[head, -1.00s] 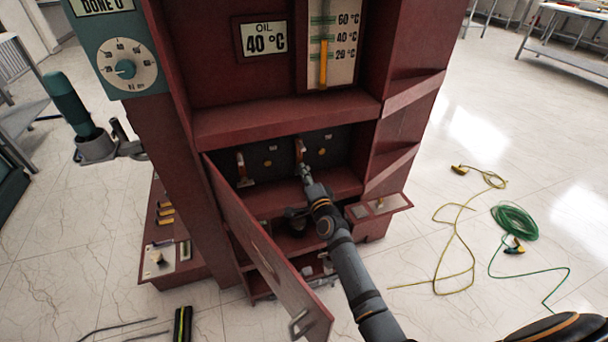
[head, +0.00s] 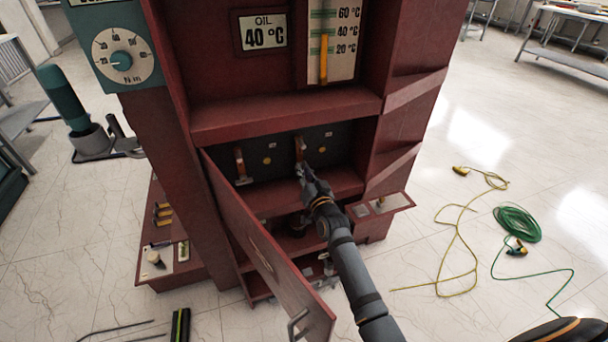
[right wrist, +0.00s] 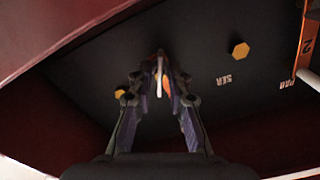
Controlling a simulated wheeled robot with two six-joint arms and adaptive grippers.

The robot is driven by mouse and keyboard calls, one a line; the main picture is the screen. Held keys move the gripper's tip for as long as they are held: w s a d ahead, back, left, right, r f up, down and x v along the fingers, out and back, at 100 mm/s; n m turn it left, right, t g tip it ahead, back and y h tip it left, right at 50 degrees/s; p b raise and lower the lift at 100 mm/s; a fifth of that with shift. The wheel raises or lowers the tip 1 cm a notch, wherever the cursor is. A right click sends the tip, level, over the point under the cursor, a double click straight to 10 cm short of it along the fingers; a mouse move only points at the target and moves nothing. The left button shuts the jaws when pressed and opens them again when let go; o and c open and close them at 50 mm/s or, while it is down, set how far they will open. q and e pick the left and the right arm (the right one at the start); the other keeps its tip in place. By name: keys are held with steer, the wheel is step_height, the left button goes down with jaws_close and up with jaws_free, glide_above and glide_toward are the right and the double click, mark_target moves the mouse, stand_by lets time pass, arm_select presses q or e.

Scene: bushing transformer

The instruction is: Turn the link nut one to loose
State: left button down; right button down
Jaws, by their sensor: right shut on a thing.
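Inside the open compartment of the dark red transformer cabinet (head: 286,118) are two upright orange links on a black panel. My left gripper is not in view.
The cabinet's red door (head: 262,245) hangs open at the lower left of the compartment. Yellow hexagonal heads (right wrist: 240,50) and the letters SER and PAR show on the panel. A yellow cable (head: 455,235) and a green cable coil (head: 517,224) lie on the floor at right.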

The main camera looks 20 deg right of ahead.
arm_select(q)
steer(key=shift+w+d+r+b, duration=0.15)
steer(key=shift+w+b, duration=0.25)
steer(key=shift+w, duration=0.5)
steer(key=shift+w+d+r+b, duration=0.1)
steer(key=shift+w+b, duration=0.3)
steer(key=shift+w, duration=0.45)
arm_select(e)
steer(key=shift+f+n, duration=0.15)
steer(key=shift+n, duration=2.25)
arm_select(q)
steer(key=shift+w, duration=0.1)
arm_select(e)
steer(key=c, duration=1.5)
jaws_free()
steer(key=shift+c, duration=0.2)
steer(key=shift+s, duration=0.15)
steer(key=s, duration=1.1)
steer(key=shift+s+d, duration=0.2)
steer(key=shift+s, duration=0.2)
